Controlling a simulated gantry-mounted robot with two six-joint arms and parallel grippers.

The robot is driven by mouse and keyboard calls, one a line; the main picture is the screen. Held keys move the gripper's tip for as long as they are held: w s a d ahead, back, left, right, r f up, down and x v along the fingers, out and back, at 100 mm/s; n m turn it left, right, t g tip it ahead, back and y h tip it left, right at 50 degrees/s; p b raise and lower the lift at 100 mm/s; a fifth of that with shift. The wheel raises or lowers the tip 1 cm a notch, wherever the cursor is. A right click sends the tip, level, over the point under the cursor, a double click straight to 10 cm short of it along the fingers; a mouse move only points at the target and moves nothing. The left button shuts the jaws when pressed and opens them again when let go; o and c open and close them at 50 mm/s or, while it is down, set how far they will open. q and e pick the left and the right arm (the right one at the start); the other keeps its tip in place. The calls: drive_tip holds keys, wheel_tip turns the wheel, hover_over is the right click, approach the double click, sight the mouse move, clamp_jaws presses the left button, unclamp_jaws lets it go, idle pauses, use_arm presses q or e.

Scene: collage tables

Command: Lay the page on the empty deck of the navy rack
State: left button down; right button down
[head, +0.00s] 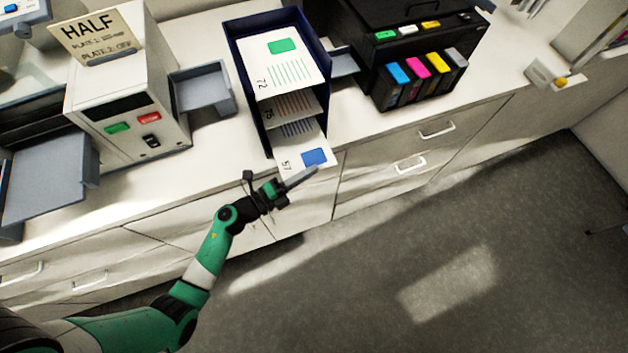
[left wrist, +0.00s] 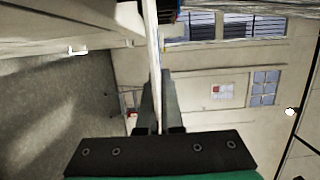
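The navy rack (head: 257,105) stands on the white counter in the head view. A page marked 72 with a green block (head: 285,72) lies at its top, and a page with red lines (head: 290,110) shows lower down. A page with a blue block and blue lines (head: 293,154) sticks out of the rack's front, its back part hidden under the red-lined page. My left gripper (head: 312,171) is at that page's front edge. In the left wrist view the page (left wrist: 155,60) is edge-on between the closed fingers (left wrist: 158,105). I cannot make out an empty deck. My right gripper is not in view.
A white machine with a HALF sign (head: 130,110) and a grey tray (head: 203,90) stand left of the rack. A black printer (head: 400,35) with coloured cartridges (head: 420,75) stands right. Drawer fronts (head: 385,180) lie below the counter edge; the floor (head: 450,270) is clear.

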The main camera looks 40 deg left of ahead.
sight(292, 142)
use_arm(q)
drive_tip(key=w+a+b, duration=0.1)
drive_tip(key=a, duration=0.2)
drive_tip(key=w+a+b, duration=0.1)
drive_tip(key=w+a, duration=0.1)
drive_tip(key=a, duration=0.1)
drive_tip(key=w+a+b, duration=0.1)
drive_tip(key=w+a, duration=0.1)
drive_tip(key=a, duration=0.1)
drive_tip(key=shift+a+f+b, duration=0.25)
drive_tip(key=shift+f+b, duration=0.1)
drive_tip(key=shift+b, duration=0.05)
drive_tip(key=c, duration=1)
unclamp_jaws()
drive_tip(key=shift+s, duration=0.1)
drive_tip(key=shift+s+a, duration=0.1)
drive_tip(key=shift+s, duration=0.2)
drive_tip(key=p+v, duration=0.1)
drive_tip(key=v, duration=1)
drive_tip(key=shift+p, duration=0.4)
drive_tip(key=shift+w, duration=0.1)
